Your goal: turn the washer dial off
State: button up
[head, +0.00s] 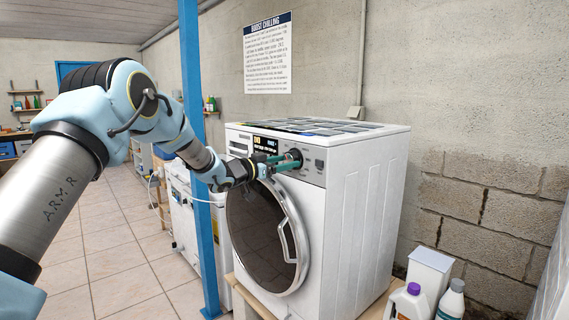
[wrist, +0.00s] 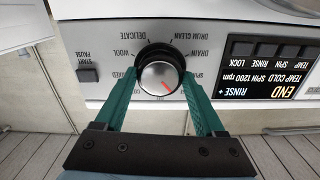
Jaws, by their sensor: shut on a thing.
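The white front-loading washer (head: 365,190) stands right of centre in the head view, its round door shut. Its round silver dial with a black rim (wrist: 160,76) is in the middle of the wrist view, which is upside down. A red mark on the dial face points toward the lower right of that picture. My gripper (wrist: 160,82) has its green fingers on either side of the dial and is shut on it. In the head view my gripper (head: 292,159) reaches the control panel and partly covers the dial. The lower dial labels are hidden by the fingers.
The lit display (wrist: 270,80) reads END and RINSE beside the dial. A START/PAUSE button (wrist: 88,75) is on its other side. A blue post (head: 200,200) stands close to my arm. Bottles (head: 408,303) and a white box (head: 429,270) stand right of the washer.

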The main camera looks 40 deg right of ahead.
jog(key=shift+c, duration=1.1)
jog(key=shift+f, duration=0.1)
jog(key=shift+m+b, duration=0.3)
jog(key=shift+b, duration=0.2)
jog(key=m+b, duration=0.7)
jog(key=b, duration=0.2)
jog(key=shift+b, duration=0.35)
jog(key=o, duration=1.3)
